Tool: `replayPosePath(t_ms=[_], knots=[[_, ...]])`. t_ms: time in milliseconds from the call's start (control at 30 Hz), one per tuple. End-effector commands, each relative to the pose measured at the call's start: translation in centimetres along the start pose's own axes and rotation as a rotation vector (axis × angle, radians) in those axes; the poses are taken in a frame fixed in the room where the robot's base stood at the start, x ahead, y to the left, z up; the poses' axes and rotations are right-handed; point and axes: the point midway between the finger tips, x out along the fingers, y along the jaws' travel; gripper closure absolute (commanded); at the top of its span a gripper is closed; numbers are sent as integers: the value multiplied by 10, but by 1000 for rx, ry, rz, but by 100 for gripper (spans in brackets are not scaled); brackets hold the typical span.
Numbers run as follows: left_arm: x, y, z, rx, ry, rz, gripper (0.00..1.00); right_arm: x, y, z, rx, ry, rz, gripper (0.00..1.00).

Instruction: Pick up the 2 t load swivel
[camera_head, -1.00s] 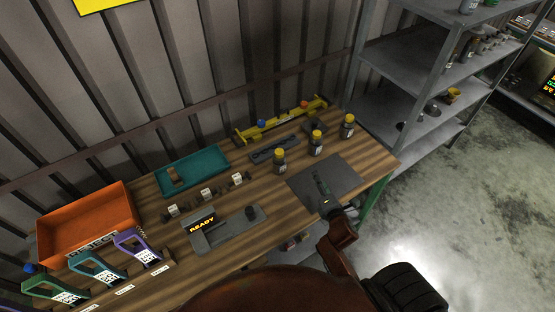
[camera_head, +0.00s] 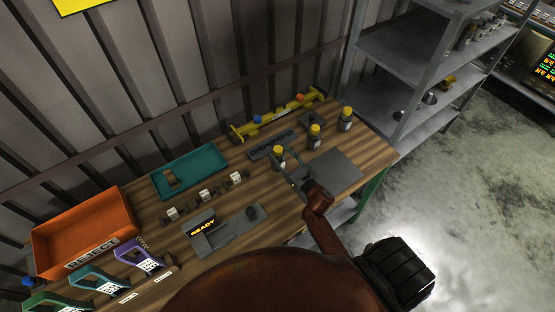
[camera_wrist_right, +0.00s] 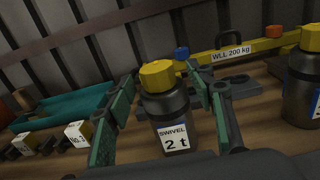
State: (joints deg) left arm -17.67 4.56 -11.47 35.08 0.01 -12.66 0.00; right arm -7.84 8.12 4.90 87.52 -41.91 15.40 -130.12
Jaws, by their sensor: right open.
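The 2 t load swivel (camera_wrist_right: 174,112) is a dark cylinder with a yellow hexagonal top and a white label reading "SWIVEL 2 t". It stands upright on the wooden bench. In the head view it is the leftmost of three similar swivels (camera_head: 279,158). My right gripper (camera_head: 288,160) is at it; in the right wrist view its green fingers (camera_wrist_right: 160,95) are spread, one on each side of the swivel. I cannot tell whether either finger touches it. My left gripper is not in view.
Two more yellow-topped swivels (camera_head: 314,138) (camera_head: 346,120) stand to the right. A yellow beam (camera_head: 270,121) marked "WLL 200 kg" lies behind. A teal tray (camera_head: 220,153), small labelled blocks (camera_head: 205,196) and an orange reject bin (camera_head: 120,212) are left.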

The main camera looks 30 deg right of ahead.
Motion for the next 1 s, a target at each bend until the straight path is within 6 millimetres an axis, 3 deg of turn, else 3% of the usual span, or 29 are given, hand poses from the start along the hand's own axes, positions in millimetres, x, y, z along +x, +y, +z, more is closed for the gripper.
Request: replayPosePath(t_ms=[133,400,1000], knots=[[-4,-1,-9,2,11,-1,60,17,1,2,1,-1,2,51],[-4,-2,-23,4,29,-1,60,21,2,0,0,0,3,51],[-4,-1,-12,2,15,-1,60,20,2,-1,1,3,3,91]])
